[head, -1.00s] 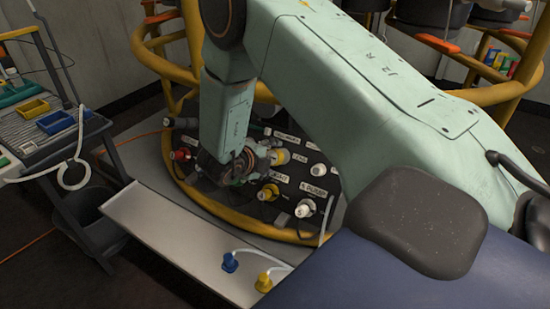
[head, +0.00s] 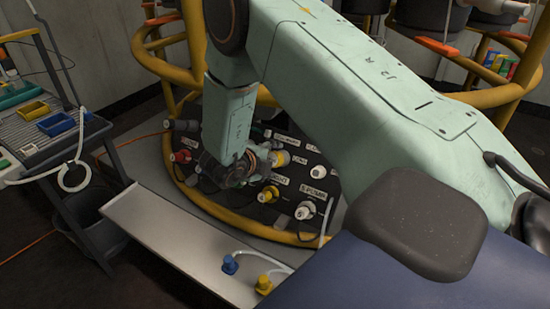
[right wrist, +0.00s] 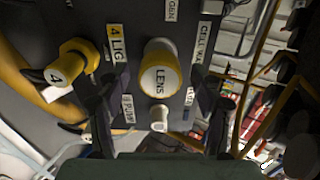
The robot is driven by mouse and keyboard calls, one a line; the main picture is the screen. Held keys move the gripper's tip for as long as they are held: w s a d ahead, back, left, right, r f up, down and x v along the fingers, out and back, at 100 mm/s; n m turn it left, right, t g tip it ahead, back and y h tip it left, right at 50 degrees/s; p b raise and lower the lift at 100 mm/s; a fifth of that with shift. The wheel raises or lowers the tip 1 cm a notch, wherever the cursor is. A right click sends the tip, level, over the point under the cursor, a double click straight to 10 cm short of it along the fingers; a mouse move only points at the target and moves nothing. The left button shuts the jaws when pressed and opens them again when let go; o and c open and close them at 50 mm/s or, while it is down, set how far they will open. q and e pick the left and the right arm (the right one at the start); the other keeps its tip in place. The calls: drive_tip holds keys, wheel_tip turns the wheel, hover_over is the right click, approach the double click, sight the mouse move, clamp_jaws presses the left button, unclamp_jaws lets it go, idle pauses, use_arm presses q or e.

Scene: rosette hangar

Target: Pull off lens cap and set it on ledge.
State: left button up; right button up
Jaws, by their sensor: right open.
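The lens cap (right wrist: 160,76), a white knob with a yellow rim marked LENS, sits on the dark panel in the right wrist view. In the head view the cap appears to be the yellow piece (head: 281,158) beside my wrist, partly hidden. My right gripper (right wrist: 160,122) is open, its dark fingers either side of and short of the cap, holding nothing. The gripper is mostly hidden behind my wrist in the head view. The pale ledge (head: 165,235) runs along the panel's front, its left part bare. My left gripper is not in view.
A yellow plug marked 4 (right wrist: 66,67) stands left of the cap. Blue (head: 230,264) and yellow (head: 264,284) connectors with white hoses stand at the ledge's right end. A yellow tube frame (head: 165,60) rings the panel. A tool cart (head: 45,150) stands left.

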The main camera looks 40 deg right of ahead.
idle(0.6)
clamp_jaws()
idle(0.7)
drive_tip(key=shift+a+r+p, duration=0.1)
drive_tip(key=shift+a+p, duration=0.1)
drive_tip(key=shift+p, duration=0.2)
drive_tip(key=shift+p+v, duration=0.4)
drive_tip(key=shift+v, duration=0.35)
drive_tip(key=shift+a+r, duration=0.1)
drive_tip(key=shift+p+v, duration=1.25)
drive_tip(key=shift+v, duration=0.65)
drive_tip(key=shift+s, duration=0.1)
